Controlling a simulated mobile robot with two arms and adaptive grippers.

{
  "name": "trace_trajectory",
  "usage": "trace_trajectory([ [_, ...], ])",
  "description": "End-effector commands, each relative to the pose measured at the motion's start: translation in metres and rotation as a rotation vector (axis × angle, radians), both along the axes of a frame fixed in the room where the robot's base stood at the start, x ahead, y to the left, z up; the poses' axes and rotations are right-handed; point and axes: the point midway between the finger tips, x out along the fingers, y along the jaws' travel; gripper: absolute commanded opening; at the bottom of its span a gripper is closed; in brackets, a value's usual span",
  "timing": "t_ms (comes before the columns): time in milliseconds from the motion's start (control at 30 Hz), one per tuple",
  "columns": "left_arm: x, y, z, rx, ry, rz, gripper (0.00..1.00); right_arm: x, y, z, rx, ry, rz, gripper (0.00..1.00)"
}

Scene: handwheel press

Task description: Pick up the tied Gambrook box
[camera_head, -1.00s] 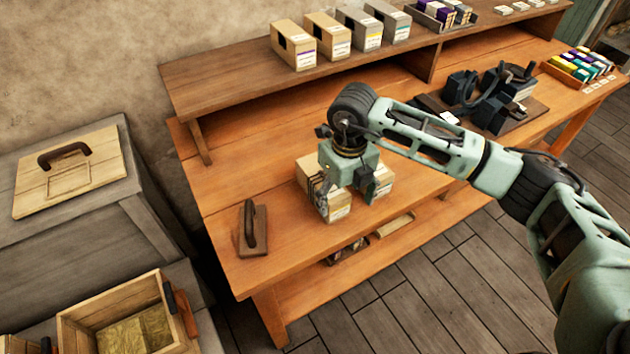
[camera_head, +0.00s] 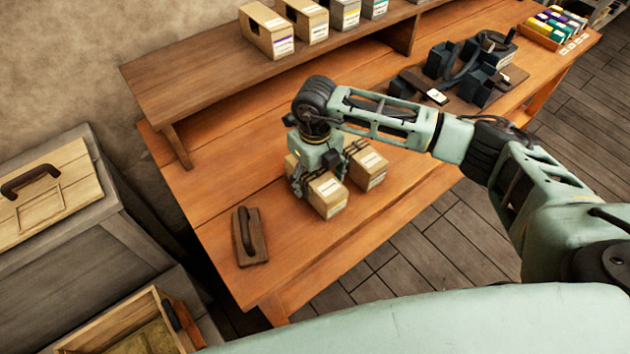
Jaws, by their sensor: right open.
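Two cardboard boxes with white end labels stand side by side on the wooden bench: a left box (camera_head: 327,196) and a right box (camera_head: 369,172). The labels are too small to read, so I cannot tell which is Gambrook. Dark lines show near the top of the right box, but I cannot tell whether they are its tie. My right gripper (camera_head: 321,178) is open and points down over the left box, one finger at its left side. The other finger and the back of the left box are partly hidden. My left gripper is out of view.
A flat board with a dark handle (camera_head: 249,237) lies left of the boxes. Several boxes (camera_head: 268,30) stand on the raised shelf (camera_head: 200,92) behind. Dark press parts (camera_head: 470,70) and a tray of coloured items (camera_head: 552,30) are at right. The bench front is clear.

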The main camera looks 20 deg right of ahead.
Motion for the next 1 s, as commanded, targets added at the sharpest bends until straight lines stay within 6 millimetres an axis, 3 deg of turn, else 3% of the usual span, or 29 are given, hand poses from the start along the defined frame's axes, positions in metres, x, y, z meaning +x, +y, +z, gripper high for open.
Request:
trace_trajectory([
  [33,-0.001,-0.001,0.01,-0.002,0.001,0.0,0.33,-0.002,-0.001,-0.005,-0.001,0.006,-0.002,0.72],
  [200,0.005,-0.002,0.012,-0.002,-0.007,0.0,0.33,0.0,-0.001,-0.026,0.001,0.001,-0.001,0.72],
  [467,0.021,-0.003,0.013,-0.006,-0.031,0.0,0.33,0.0,-0.001,-0.03,0.0,0.0,0.0,0.72],
  [1000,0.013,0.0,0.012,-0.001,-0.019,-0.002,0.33,0.0,-0.001,-0.029,0.0,0.0,-0.001,0.26],
])
